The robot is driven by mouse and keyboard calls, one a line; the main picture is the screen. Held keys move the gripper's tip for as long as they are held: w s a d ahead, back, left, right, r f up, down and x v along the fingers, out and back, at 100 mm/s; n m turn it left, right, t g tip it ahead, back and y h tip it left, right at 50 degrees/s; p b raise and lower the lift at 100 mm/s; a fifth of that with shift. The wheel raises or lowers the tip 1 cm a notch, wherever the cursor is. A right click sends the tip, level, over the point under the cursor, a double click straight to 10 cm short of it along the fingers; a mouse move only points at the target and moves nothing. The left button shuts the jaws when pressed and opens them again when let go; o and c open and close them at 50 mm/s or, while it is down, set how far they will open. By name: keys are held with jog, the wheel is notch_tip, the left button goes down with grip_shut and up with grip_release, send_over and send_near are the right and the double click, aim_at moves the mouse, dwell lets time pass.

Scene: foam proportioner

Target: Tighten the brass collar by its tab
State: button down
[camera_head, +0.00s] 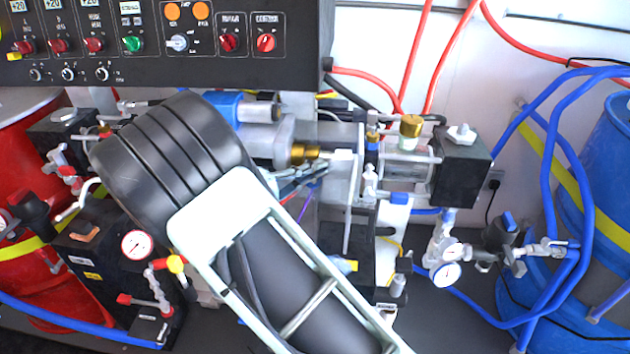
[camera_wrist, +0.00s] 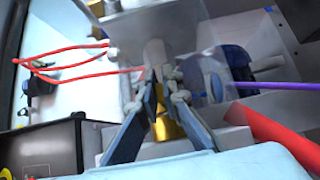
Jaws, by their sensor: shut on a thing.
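The brass collar (camera_head: 304,152) sits on the end of a grey metal cylinder, just right of my arm in the head view. My gripper (camera_head: 318,173) shows only in part there, as dark fingers close under the collar. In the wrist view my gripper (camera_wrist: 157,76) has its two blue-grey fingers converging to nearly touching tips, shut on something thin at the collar. A gold-brass surface of the collar (camera_wrist: 166,124) shows between the fingers.
A black control panel (camera_head: 160,45) with knobs hangs above my arm. A black block (camera_head: 462,165) and pressure gauges (camera_head: 446,273) are to the right. A blue drum (camera_head: 600,190) with blue hoses stands far right, a red drum (camera_head: 25,130) far left. Pipework crowds the collar.

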notch_tip(320, 180, down, 2)
jog(key=m+h+b, duration=0.1)
jog(key=m+b, duration=0.1)
jog(key=b, duration=0.2)
jog(key=shift+t+h+b, duration=0.3)
jog(key=shift+t+h, duration=0.1)
jog(key=shift+w+f+m+h+b, duration=0.15)
jog(key=shift+m+h+b, duration=0.55)
jog(key=shift+b, duration=0.45)
jog(key=shift+m, duration=0.3)
jog(key=c, duration=2.1)
grip_release()
